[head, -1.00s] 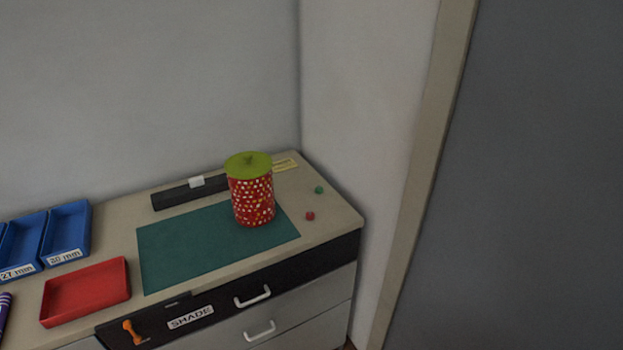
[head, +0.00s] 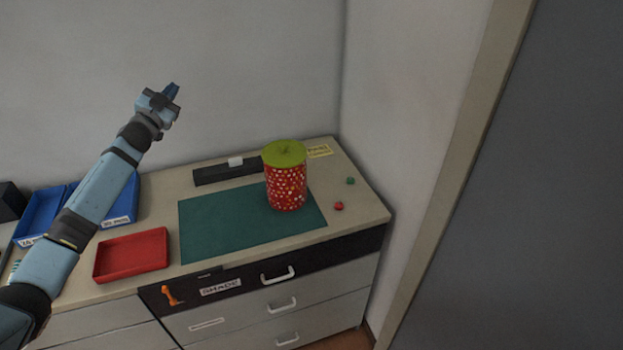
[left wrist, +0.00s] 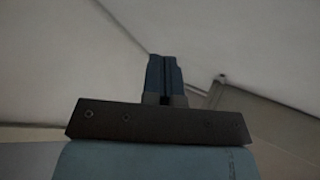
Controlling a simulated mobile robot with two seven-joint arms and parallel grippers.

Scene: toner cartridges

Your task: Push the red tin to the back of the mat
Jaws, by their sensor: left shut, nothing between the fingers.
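The red tin (head: 286,187) with white dots and a green lid stands upright on the right part of the dark green mat (head: 225,230), close to the mat's back edge. My left gripper (head: 172,90) is raised in front of the wall, up and to the left of the tin and well apart from it. Its fingers are shut with nothing between them. The shut fingers also show in the left wrist view (left wrist: 164,75), with only wall and pale surfaces beyond. My right gripper is not in view.
Behind the mat lies a black bar (head: 226,172) with a white block on it. A red tray (head: 131,254) and blue bins (head: 118,205) stand left of the mat. A side wall bounds the right.

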